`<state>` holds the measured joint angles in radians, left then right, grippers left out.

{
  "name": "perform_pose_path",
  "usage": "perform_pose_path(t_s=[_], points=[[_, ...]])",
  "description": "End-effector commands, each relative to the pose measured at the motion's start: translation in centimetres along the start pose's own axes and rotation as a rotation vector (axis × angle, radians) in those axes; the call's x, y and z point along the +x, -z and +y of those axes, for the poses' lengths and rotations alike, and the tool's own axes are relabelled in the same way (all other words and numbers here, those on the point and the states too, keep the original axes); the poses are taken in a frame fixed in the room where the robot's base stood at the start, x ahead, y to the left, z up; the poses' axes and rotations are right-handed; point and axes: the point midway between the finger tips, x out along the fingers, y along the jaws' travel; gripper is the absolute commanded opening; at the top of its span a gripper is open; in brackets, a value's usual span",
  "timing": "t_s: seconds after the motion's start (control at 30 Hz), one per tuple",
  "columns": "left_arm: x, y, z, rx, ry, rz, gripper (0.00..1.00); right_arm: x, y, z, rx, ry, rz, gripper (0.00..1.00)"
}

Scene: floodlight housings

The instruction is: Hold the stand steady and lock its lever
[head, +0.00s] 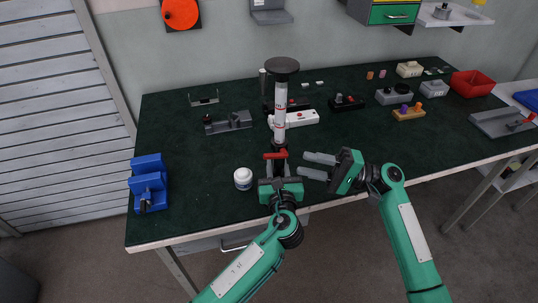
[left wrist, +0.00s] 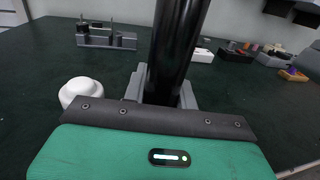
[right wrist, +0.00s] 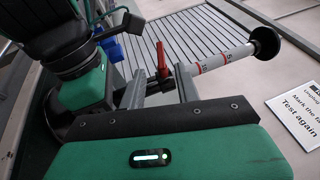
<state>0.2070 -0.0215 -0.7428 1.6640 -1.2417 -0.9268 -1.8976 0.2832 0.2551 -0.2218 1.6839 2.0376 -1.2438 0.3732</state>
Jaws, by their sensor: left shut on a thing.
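The stand is a white tube with red marks (head: 280,105), a black disc on top (head: 282,66) and a black lower post, seen large in the left wrist view (left wrist: 178,40). It looks upright. Its red lever (head: 275,155) sits low on the post, just above my left gripper, and also shows in the right wrist view (right wrist: 162,60). My left gripper (head: 279,178) is shut on the black post. My right gripper (head: 317,166) is open to the right of the post, fingers pointing toward it, apart from the lever. The stand's foot is hidden by my left gripper.
A white jar (head: 243,178) stands just left of the stand. A blue block (head: 148,183) is at the table's left end. A grey fixture (head: 229,122) and a white device (head: 300,118) lie behind. A red bin (head: 473,83) is far right. The green table's (head: 190,190) front left is clear.

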Motion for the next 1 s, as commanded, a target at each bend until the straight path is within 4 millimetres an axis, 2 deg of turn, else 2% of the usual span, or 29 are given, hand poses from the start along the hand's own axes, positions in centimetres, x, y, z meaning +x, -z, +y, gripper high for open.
perform_pose_path(t_s=[0.3, 0.5, 0.67, 0.93, 1.0], points=[[0.0, 0.0, 0.0, 0.0, 0.001, 0.0, 0.03, 6.5, -0.1, -0.1, -0.001, 0.0, -0.005, 0.33], [0.0, 0.0, 0.0, 0.0, 0.001, 0.0, 0.03, 9.3, -0.1, 0.0, -0.001, -0.002, -0.003, 0.33], [0.0, 0.0, 0.0, 0.0, 0.001, 0.0, 0.03, 10.2, -0.1, -0.1, -0.001, -0.002, -0.004, 0.33], [0.0, 0.0, 0.0, 0.0, 0.001, 0.0, 0.03, 10.4, -0.1, 0.0, -0.001, -0.003, -0.003, 0.33], [0.0, 0.0, 0.0, 0.0, 0.001, 0.0, 0.03, 10.3, -0.1, 0.0, -0.001, -0.003, -0.003, 0.21]])
